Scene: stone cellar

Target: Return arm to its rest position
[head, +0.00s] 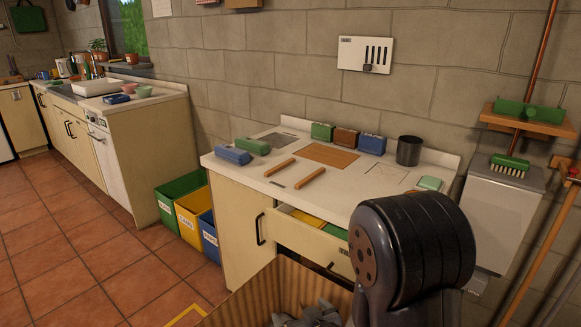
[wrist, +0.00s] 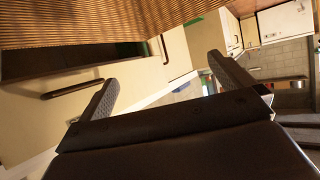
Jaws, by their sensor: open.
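My gripper (wrist: 163,90) shows in the wrist view with its two dark fingers spread wide and nothing between them. My dark arm (head: 415,250) fills the lower right of the head view, in front of the worktop. The gripper cannot be made out clearly in the head view. In the wrist view, pale cabinet fronts (wrist: 120,85) with bar handles lie beyond the fingers, and brown ribbed cardboard (wrist: 90,30) crosses the top.
The worktop (head: 340,200) carries blue, green and brown blocks, two brown rods and a dark cup (head: 408,151). Below it a drawer (head: 310,233) stands open. A cardboard box (head: 255,300) is close in front. Labelled bins (head: 187,213) stand left; tiled floor (head: 75,240) is clear there.

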